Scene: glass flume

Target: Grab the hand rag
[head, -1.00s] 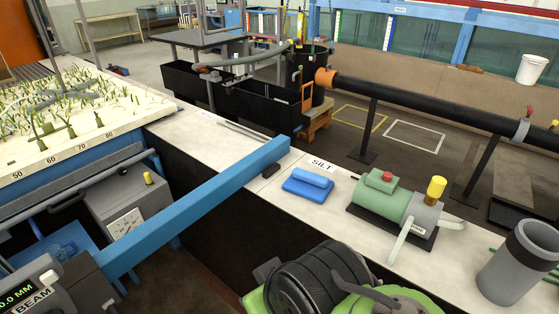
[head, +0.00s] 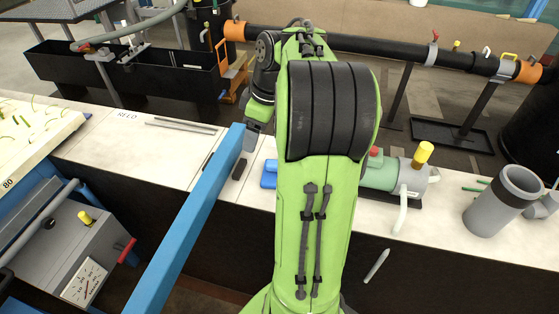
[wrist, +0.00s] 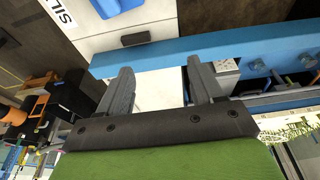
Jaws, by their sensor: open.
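The hand rag appears to be the folded blue cloth (head: 268,174) on the pale bench top, mostly hidden behind my green arm in the head view. In the wrist view a blue piece of it (wrist: 115,6) shows at the top edge, cut off by the frame. My gripper (wrist: 159,68) is open, with nothing between its two grey fingers. It is apart from the cloth, with the blue beam (wrist: 230,50) lying across the wrist view near the fingertips. In the head view, part of the gripper (head: 252,138) shows just above the beam's far end.
The blue beam (head: 190,225) runs from the front to the bench, left of the cloth. A small dark block (head: 240,169) lies between them. A green pump (head: 382,175) stands to the right, with a grey cylinder (head: 490,212) farther right. Thin rods (head: 180,126) lie on the bench at left.

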